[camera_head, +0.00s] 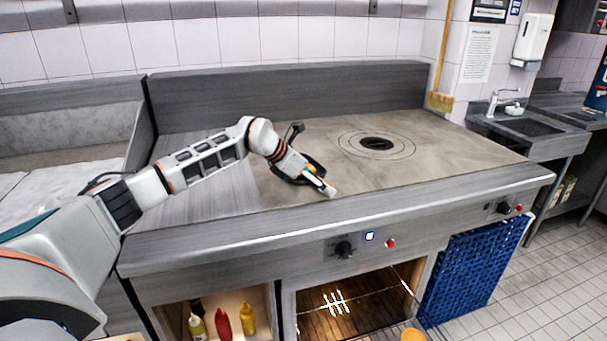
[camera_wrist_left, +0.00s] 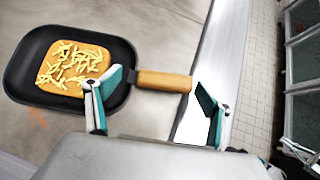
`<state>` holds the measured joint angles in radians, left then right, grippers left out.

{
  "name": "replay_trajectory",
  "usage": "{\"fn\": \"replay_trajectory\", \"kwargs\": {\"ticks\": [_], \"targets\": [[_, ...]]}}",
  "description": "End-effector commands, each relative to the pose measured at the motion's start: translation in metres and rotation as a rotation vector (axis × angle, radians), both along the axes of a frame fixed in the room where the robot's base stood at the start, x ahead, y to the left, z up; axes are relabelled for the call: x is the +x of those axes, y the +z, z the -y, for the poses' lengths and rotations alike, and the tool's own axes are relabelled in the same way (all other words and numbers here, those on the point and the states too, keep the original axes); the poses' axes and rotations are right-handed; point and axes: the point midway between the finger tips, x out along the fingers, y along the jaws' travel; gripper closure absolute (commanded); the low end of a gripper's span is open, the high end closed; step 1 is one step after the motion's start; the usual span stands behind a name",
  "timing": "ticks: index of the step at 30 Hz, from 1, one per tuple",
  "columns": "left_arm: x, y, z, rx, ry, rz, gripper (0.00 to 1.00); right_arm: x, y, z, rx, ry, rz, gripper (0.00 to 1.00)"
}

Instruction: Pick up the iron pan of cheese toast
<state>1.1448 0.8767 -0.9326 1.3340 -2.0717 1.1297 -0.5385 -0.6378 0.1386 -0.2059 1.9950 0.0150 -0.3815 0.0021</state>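In the left wrist view, the dark iron pan (camera_wrist_left: 25,85) lies on the flat cooktop, with a square cheese toast (camera_wrist_left: 72,70) topped with pale shreds inside it. Its tan wooden handle (camera_wrist_left: 162,81) points right. My left gripper (camera_wrist_left: 158,82) is open, its two fingers apart. The left finger overlaps the pan's rim in the picture and the right finger is beyond the handle's end. I cannot tell the height gap. In the head view my left gripper (camera_head: 318,180) is low near the cooktop's front edge and hides most of the pan. My right gripper is not in view.
The cooktop (camera_head: 440,160) has a round burner plate (camera_head: 376,144) and free room around it. A front rail with knobs (camera_head: 344,249) runs below. Sauce bottles (camera_head: 222,323) stand in the shelf underneath. A blue crate (camera_head: 470,270) stands at right, near a sink (camera_head: 530,126).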

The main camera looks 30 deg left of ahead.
Motion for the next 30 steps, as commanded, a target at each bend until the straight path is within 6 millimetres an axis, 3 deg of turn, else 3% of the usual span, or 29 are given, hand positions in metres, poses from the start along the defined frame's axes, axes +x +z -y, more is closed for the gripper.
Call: {"fn": "replay_trajectory", "kwargs": {"ticks": [1,6,7,14,19,23,30], "targets": [[0.000,0.000,0.000,0.000,0.000,0.000,0.37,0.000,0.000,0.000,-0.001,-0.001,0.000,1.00],[0.000,0.000,0.000,0.000,0.000,0.000,0.81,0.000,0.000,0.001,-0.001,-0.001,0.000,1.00],[0.001,0.004,0.000,0.001,-0.001,0.009,0.84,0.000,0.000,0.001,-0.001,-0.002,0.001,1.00],[0.001,0.005,0.000,0.001,-0.001,0.007,0.84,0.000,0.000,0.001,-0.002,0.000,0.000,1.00],[0.001,0.018,0.000,0.000,-0.001,0.009,0.84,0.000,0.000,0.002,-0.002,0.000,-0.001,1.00],[0.002,0.041,0.000,0.001,-0.001,0.013,0.84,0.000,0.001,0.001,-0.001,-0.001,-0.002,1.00],[0.001,0.101,0.000,0.000,-0.001,0.015,0.84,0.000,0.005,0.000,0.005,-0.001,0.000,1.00]]}}
